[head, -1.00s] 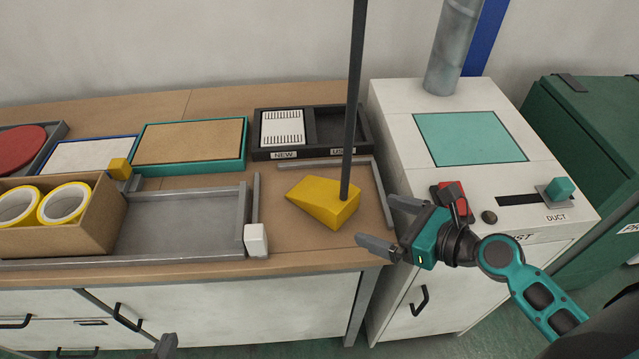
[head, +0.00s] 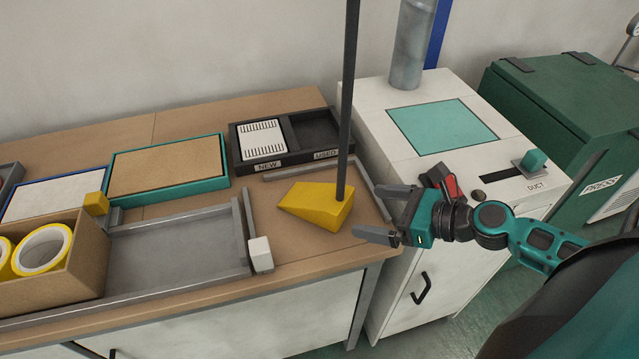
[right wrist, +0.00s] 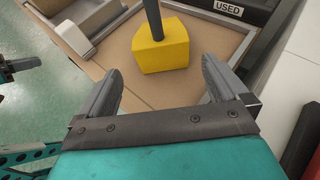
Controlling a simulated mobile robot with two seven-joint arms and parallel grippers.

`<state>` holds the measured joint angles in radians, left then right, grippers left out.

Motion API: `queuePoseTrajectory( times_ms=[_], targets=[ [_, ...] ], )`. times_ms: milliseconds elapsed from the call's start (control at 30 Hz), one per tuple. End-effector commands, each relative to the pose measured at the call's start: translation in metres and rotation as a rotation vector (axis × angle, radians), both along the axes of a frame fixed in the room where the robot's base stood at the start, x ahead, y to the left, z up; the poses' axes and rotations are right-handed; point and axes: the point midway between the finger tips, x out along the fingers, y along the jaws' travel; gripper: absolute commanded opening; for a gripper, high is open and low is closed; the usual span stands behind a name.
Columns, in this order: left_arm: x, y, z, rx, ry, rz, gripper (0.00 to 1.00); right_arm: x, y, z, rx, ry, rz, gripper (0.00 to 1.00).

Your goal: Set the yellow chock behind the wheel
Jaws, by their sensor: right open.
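The yellow chock (head: 312,207) is a wedge on the wooden bench top, with its thin end to the left. A dark upright pole (head: 347,120) rises from its thick end. My right gripper (head: 368,211) is open and empty just right of the chock, its fingers pointing left toward it. In the right wrist view the chock (right wrist: 160,52) lies ahead of the two parted fingers, a little beyond the tips. No wheel shows in any view. A dark part at the left edge of the right wrist view may be my left gripper (right wrist: 20,66); its jaws are unclear.
A low grey rail (head: 380,188) runs behind and right of the chock. A grey tray (head: 175,255) with a white block (head: 261,254) stands to its left. A black NEW/USED tray (head: 318,137) lies behind. The white cabinet (head: 370,95) adjoins on the right.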

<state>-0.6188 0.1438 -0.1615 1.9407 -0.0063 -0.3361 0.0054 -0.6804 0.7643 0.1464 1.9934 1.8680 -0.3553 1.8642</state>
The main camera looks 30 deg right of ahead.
Motion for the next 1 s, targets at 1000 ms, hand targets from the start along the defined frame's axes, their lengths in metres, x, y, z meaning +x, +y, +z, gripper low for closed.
queuePoseTrajectory(
  times_ms=[1000],
  targets=[
    [-0.004, -0.001, 0.007, -0.002, 0.01, -0.002, 0.0, 0.083, 0.048, -0.038, 0.0, -0.003, -0.001, 1.0]
  ],
)
